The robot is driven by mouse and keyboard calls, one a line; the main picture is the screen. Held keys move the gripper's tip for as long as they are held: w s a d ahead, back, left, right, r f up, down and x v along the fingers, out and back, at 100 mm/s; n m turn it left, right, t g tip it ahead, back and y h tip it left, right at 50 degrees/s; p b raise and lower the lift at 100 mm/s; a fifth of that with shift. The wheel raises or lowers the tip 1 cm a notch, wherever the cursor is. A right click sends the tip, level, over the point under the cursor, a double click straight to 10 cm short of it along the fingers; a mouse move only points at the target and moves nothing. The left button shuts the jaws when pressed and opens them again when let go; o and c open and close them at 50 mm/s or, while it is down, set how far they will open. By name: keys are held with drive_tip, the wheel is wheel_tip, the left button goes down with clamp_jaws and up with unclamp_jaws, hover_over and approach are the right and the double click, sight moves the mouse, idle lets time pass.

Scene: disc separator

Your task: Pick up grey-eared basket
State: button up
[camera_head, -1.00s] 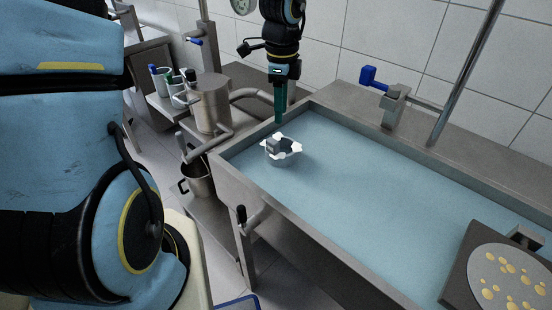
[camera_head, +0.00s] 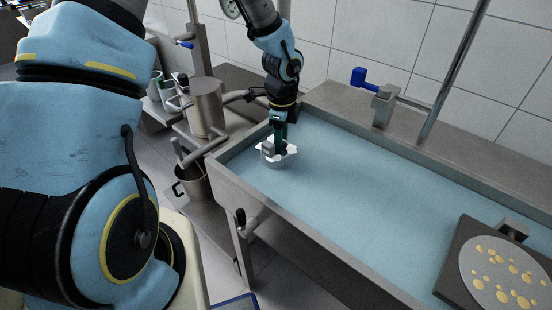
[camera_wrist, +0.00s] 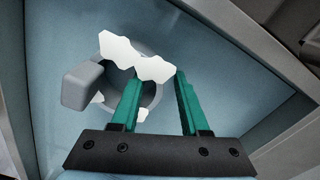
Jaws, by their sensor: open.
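The grey-eared basket (camera_head: 272,158) is a small round pale basket with white jagged pieces at its rim and a grey block-like ear. It sits in the left end of the blue-floored basin. In the wrist view the grey ear (camera_wrist: 82,86) is at the left and the white pieces (camera_wrist: 118,50) lie along the top. My gripper (camera_head: 279,146) points down at the basket, its green fingers apart. In the wrist view my gripper (camera_wrist: 158,92) has one finger over the basket's ring and the other just right of it. The fingertips' exact height against the rim cannot be told.
The basin's steel wall (camera_head: 300,219) rises around the basket, close on the left. A steel pot (camera_head: 205,107) and cups stand left of it. A grey plate with yellow spots (camera_head: 503,272) is at the far right. The basin's middle is clear.

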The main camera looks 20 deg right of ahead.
drive_tip(key=shift+f, duration=0.35)
drive_tip(key=shift+c, duration=0.2)
clamp_jaws()
idle(1.0)
